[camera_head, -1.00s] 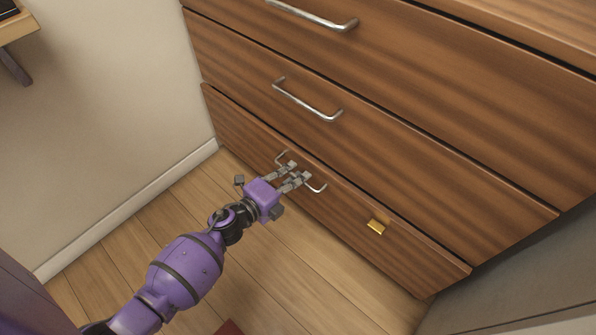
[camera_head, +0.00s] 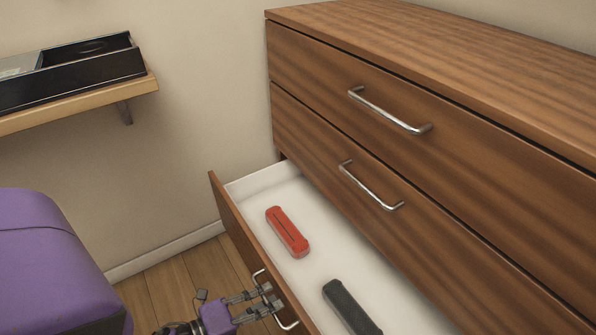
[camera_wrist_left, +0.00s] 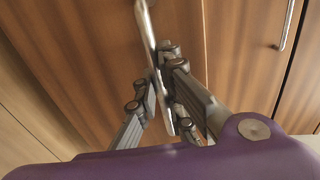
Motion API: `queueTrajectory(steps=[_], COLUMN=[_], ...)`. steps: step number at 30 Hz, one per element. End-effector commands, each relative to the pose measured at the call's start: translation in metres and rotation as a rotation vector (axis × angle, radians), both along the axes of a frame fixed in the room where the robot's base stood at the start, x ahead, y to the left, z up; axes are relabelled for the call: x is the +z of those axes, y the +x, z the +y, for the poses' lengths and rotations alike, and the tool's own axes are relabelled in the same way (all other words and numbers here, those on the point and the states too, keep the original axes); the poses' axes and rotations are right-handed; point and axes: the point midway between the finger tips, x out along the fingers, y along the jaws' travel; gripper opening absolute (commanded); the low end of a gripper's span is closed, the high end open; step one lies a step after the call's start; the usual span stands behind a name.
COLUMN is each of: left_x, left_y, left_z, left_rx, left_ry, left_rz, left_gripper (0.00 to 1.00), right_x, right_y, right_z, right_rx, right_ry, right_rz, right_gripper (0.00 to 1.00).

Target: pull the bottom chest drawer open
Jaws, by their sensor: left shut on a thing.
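The bottom chest drawer (camera_head: 234,226) stands pulled out from the wooden chest, its white inside showing in the head view. A red object (camera_head: 287,232) and a dark grey object (camera_head: 350,308) lie in it. My left gripper (camera_head: 268,299) is at the drawer's front, shut on the metal bar handle (camera_head: 259,272). In the left wrist view the fingers (camera_wrist_left: 165,105) close around the handle bar (camera_wrist_left: 148,30). The drawer's near right part is cut off by the frame. My right gripper is not in view.
Two upper drawers with bar handles (camera_head: 388,110) (camera_head: 370,186) are shut. A wooden shelf (camera_head: 135,88) with a black tray (camera_head: 95,66) is on the wall at left. Bare wood floor (camera_head: 160,292) shows in front of the drawer.

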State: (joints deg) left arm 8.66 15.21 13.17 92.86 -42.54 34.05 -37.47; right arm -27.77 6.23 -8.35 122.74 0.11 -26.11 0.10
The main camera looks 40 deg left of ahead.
Motion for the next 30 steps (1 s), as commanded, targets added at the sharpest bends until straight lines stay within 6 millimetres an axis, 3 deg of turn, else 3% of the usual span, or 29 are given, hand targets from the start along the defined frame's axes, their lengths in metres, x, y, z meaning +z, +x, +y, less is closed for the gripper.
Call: queueTrajectory(steps=[7,22,23,24,30], left_x=[0.0,0.0,0.0,0.0,0.0], left_y=[-0.025,-0.031,-0.031,-0.031,-0.03], left_z=[0.01,0.012,0.012,0.012,0.011], left_rx=[0.001,0.001,0.001,0.001,0.0], left_ry=[0.001,0.001,0.001,0.001,0.0], left_rz=[0.001,0.001,0.001,0.001,0.001], left_gripper=[0.0,0.0,0.12,0.17,0.17], right_x=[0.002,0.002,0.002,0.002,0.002], right_y=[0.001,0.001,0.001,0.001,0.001], right_z=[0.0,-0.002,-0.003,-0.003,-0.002], right_rx=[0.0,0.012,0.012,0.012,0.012], right_ry=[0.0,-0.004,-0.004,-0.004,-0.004], right_rz=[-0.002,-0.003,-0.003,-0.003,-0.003], right_gripper=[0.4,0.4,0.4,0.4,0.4])
